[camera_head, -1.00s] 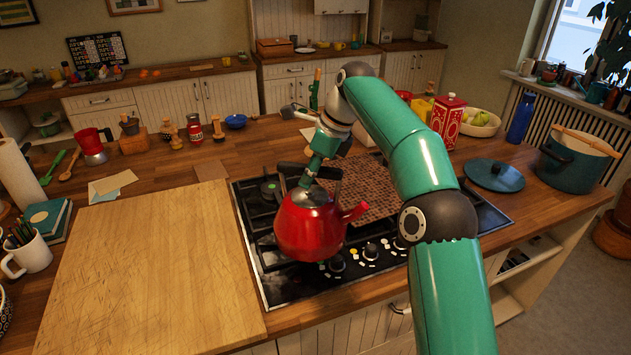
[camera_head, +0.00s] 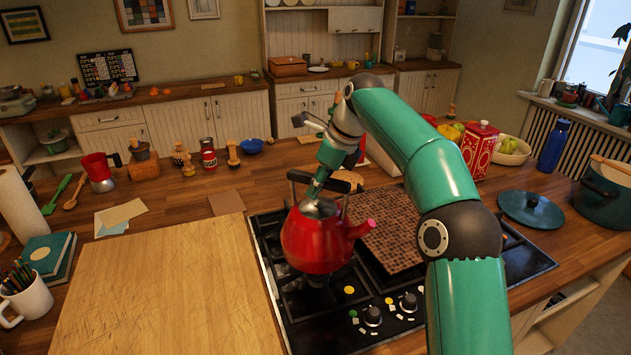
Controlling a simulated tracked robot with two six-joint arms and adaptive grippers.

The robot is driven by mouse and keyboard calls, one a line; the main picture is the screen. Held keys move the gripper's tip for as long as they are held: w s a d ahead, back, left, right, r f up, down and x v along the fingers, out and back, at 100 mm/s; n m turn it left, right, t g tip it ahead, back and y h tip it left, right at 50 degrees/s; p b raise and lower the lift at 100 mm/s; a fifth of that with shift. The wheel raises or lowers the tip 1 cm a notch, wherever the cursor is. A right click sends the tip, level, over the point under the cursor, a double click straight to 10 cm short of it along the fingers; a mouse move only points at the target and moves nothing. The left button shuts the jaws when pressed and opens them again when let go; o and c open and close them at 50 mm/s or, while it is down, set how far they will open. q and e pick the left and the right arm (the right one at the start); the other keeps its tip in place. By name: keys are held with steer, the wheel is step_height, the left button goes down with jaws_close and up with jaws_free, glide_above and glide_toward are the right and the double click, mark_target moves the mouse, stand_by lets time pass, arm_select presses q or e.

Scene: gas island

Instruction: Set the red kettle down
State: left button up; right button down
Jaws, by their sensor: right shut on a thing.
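The red kettle (camera_head: 316,243) is upright over the left side of the black gas hob (camera_head: 290,318), its spout pointing right. Its dark handle (camera_head: 293,190) arches over the top. My right gripper (camera_head: 318,197) reaches down from behind into the handle area and is shut on the kettle; the fingertips are partly hidden by the handle. A burner shows just below the kettle's base, and I cannot tell whether the base touches the grate. My left gripper is not in view.
A brown mosaic board (camera_head: 395,235) covers the hob just right of the kettle. A large wooden cutting board (camera_head: 165,290) lies left of the hob. A blue lid (camera_head: 531,208) and a blue pot (camera_head: 608,196) stand at the right.

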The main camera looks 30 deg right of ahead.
mark_target(320, 208)
steer(key=shift+s+d+f, duration=0.1)
steer(key=shift+s+f, duration=0.1)
steer(key=shift+f, duration=0.1)
step_height(320, 208, down, 2)
steer(key=shift+w+f, duration=0.1)
steer(key=shift+f, duration=0.15)
steer(key=shift+f+b, duration=0.85)
steer(key=shift+f, duration=0.7)
steer(key=c, duration=0.8)
jaws_free()
steer(key=shift+c, duration=0.2)
steer(key=shift+f+b, duration=0.25)
steer(key=shift+b, duration=0.05)
steer(key=v, duration=1.1)
steer(key=shift+w+r, duration=0.1)
steer(key=shift+s+d+r, duration=0.1)
steer(key=shift+s+r, duration=0.2)
steer(key=shift+r, duration=0.2)
